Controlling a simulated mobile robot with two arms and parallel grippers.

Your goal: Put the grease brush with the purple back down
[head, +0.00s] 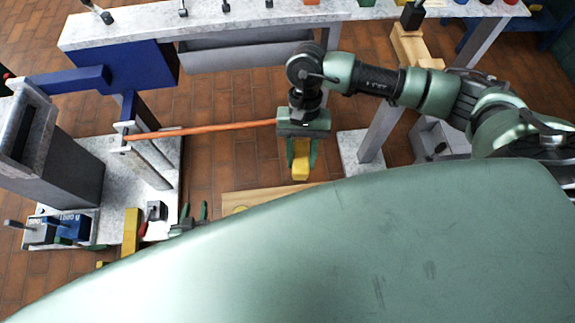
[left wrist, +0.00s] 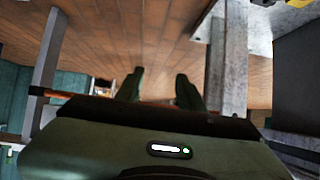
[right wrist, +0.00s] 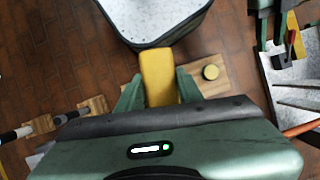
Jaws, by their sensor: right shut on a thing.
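My right gripper (head: 302,158) is shut on a yellow block-shaped piece (head: 301,170) and holds it above the floor area at the centre of the head view. In the right wrist view the yellow piece (right wrist: 158,75) stands out between the two fingers. I see no purple on it, and cannot tell whether it is part of the grease brush. No purple-marked brush can be made out for sure in any view. My left gripper (head: 195,212) is low at the left, partly hidden by my green body. Its fingers (left wrist: 158,88) are apart with nothing between them.
A wooden board (right wrist: 215,82) with a round yellow thing (right wrist: 210,72) lies below the right gripper. An orange rod (head: 215,128) runs left from near that gripper to a blue-armed stand (head: 135,65). A pale shelf (head: 230,22) with small items crosses the back.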

